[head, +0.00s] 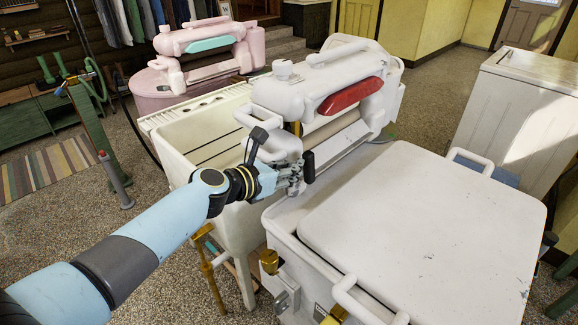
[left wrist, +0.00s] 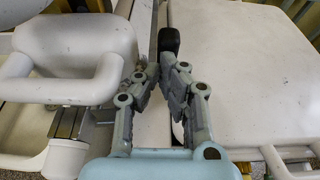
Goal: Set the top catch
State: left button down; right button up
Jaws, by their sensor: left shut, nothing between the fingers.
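The white wringer (head: 320,90) has a red bar (head: 350,95) on its front and a looped white handle (head: 262,122) at its near end. A black knob (head: 308,166) stands by the wringer's near end, and it also shows in the left wrist view (left wrist: 169,40). I cannot tell for sure which part is the top catch. My left gripper (head: 299,178) is beside the black knob. Its fingers are shut and empty, with the tips close to the knob in the left wrist view (left wrist: 160,68); contact is unclear. My right gripper is not in view.
The white washer lid (head: 430,225) lies flat on the right. A cream sink (head: 205,140) stands behind my left arm. A pink wringer washer (head: 210,45) is at the back, and another white washer (head: 530,110) is at the right. Open floor lies at the left.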

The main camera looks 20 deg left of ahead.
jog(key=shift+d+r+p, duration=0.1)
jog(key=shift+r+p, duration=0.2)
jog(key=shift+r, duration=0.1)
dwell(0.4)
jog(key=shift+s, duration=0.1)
